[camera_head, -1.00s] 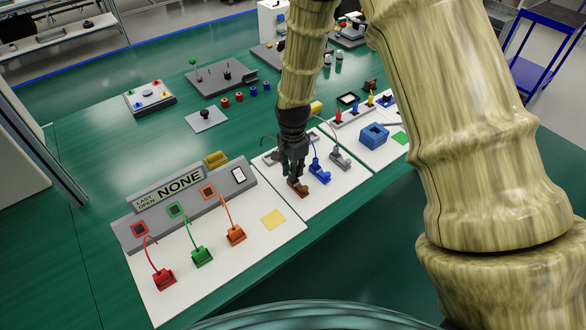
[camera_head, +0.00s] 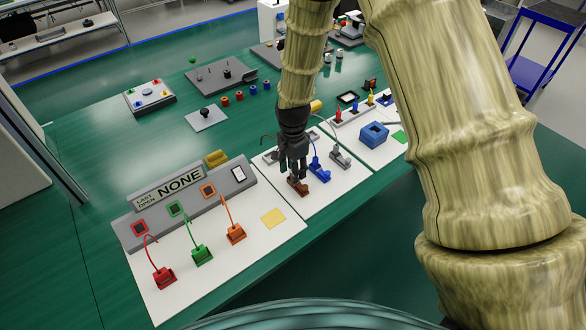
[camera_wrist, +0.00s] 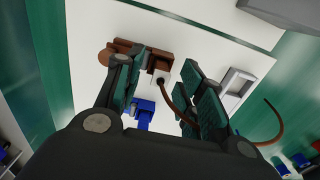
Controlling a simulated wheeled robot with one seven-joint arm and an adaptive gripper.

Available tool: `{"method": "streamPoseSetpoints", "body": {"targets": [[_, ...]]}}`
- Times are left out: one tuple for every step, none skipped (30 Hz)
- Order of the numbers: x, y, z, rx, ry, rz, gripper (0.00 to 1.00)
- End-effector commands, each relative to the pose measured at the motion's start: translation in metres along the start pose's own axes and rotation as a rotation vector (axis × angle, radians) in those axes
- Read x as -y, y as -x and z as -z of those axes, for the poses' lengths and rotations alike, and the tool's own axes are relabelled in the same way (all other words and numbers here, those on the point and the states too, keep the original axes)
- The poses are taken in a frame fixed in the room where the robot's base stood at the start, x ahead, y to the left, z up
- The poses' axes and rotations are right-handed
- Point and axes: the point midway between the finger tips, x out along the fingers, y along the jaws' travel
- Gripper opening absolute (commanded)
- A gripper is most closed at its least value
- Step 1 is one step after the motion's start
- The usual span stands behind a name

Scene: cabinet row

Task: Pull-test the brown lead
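The brown lead's block (camera_head: 298,189) sits on the white board at the near end of a row with the blue and grey leads. My gripper (camera_head: 292,172) points down just above and behind it. In the wrist view the brown block (camera_wrist: 146,46) lies beyond my gripper (camera_wrist: 158,92), whose fingers are spread apart. A pale piece with a dark hole (camera_wrist: 161,78) and the start of the brown cable (camera_wrist: 182,112) show between the fingers. The cable curves away to the right, partly behind the right finger. I see no clear contact with the lead.
The blue lead (camera_head: 320,172) and grey lead (camera_head: 341,158) stand close beside the brown one. To the left is a panel reading "LAST OPEN NONE" (camera_head: 180,184) with red, green and orange leads. A blue box (camera_head: 374,134) stands to the right.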

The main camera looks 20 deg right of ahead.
Motion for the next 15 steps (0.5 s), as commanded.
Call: {"method": "streamPoseSetpoints", "body": {"targets": [[0.0, 0.002, 0.0, 0.0, 0.0, 0.0, 0.39], [0.0, 0.003, 0.0, 0.0, 0.0, 0.0, 0.39], [0.0, 0.005, 0.0, 0.0, 0.0, 0.001, 0.39], [0.0, 0.008, 0.0, -0.001, 0.0, 0.001, 0.39], [0.001, 0.011, 0.0, -0.001, 0.0, 0.001, 0.39], [0.001, 0.016, 0.0, -0.001, -0.001, 0.002, 0.39], [0.001, 0.02, 0.0, -0.001, -0.001, 0.003, 0.39], [0.001, 0.024, 0.0, -0.001, -0.001, 0.003, 0.39], [0.001, 0.03, 0.0, -0.001, -0.001, 0.003, 0.39], [0.001, 0.035, 0.0, -0.001, 0.0, 0.003, 0.39], [0.001, 0.04, 0.0, -0.001, 0.0, 0.003, 0.39], [0.001, 0.046, 0.001, -0.002, 0.001, 0.004, 0.39], [0.001, 0.051, 0.001, -0.002, 0.001, 0.004, 0.39], [0.001, 0.056, 0.0, -0.002, 0.001, 0.003, 0.39], [0.001, 0.062, 0.0, -0.001, 0.0, 0.003, 0.39]]}}
